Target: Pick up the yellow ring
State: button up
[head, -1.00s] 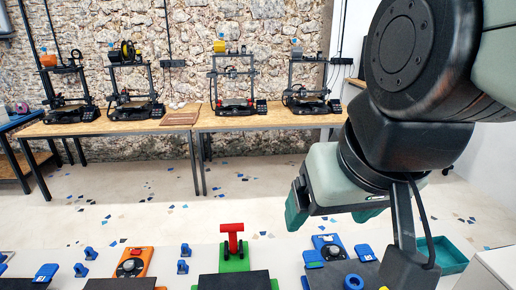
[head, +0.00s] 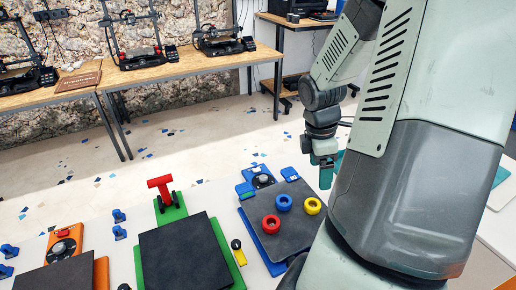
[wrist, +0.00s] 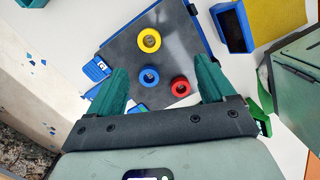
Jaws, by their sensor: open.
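The yellow ring (head: 312,206) lies flat on a dark plate (head: 265,236) with a blue base, at the plate's right side in the head view. It also shows in the wrist view (wrist: 149,40), beyond my fingertips. A blue ring (head: 283,203) and a red ring (head: 271,224) lie on the same plate, to its left in the head view. My gripper (wrist: 160,82) is open and empty, with its two green fingers spread wide above the plate.
A green-based dark plate with a red T-shaped piece (head: 160,186) stands left of the ring plate. A blue open box (wrist: 232,26) and a yellow panel (wrist: 275,18) lie beside the plate in the wrist view. Printers stand on far tables.

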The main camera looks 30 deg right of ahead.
aim_at(313, 207)
jog(key=f+n, duration=0.1)
jog(key=f, duration=0.4)
jog(key=d+f+n, duration=0.1)
jog(key=f, duration=0.4)
jog(key=w+d+f+t+y, duration=0.1)
jog(key=f, duration=0.4)
jog(key=shift+w+f+n, duration=0.1)
jog(key=shift+f+n, duration=0.15)
jog(key=shift+n, duration=0.15)
jog(key=c, duration=1.1)
